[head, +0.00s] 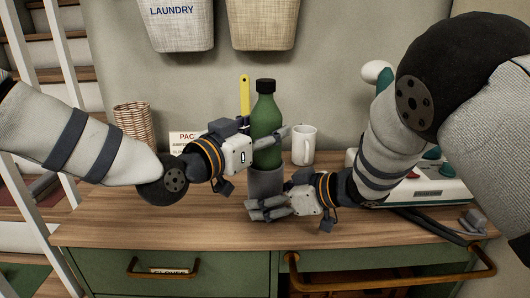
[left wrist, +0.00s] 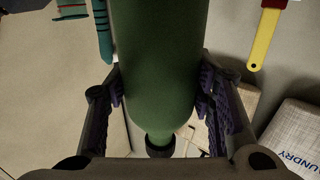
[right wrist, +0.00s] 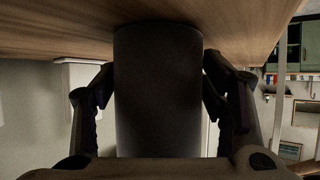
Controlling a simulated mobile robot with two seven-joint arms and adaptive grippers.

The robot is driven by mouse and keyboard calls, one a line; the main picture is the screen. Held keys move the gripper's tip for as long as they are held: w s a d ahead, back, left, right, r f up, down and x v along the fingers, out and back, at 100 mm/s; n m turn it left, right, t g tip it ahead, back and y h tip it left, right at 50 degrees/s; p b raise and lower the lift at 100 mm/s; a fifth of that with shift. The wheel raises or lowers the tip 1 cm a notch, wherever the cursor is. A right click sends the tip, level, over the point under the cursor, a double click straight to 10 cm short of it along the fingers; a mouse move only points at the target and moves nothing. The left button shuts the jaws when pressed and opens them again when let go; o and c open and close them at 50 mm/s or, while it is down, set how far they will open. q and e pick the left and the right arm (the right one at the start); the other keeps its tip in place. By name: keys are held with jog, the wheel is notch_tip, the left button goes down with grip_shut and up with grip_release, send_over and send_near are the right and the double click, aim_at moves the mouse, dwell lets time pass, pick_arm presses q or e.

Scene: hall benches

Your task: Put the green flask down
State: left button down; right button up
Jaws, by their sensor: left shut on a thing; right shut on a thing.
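The green flask (head: 264,118), with a black cap (head: 266,86), stands upright above the worktop in the head view. My left gripper (head: 270,141) is shut around its lower body; the left wrist view shows the flask (left wrist: 160,55) between both fingers. Directly below is a dark grey cylinder (head: 265,181). My right gripper (head: 270,208) is shut on this cylinder, which also shows between the fingers in the right wrist view (right wrist: 158,90). The flask's lower end meets the cylinder's top; I cannot tell whether it sits inside. The cylinder appears to reach the wooden worktop (head: 150,232).
A white mug (head: 304,146) stands right of the flask, and a yellow-handled tool (head: 244,95) is behind it. A wicker basket (head: 134,122) and a small sign (head: 185,140) stand left. A white device (head: 440,186) is at right. The front left worktop is clear.

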aim_at(256, 157)
pick_arm(q)
jog(key=shift+f, duration=2.35)
jog(key=shift+f, duration=0.15)
jog(key=c, duration=0.7)
grip_release()
jog(key=shift+f, duration=0.1)
jog(key=shift+c, duration=0.2)
jog(key=shift+a+r, duration=0.1)
jog(key=shift+r, duration=0.1)
jog(key=v, duration=1.2)
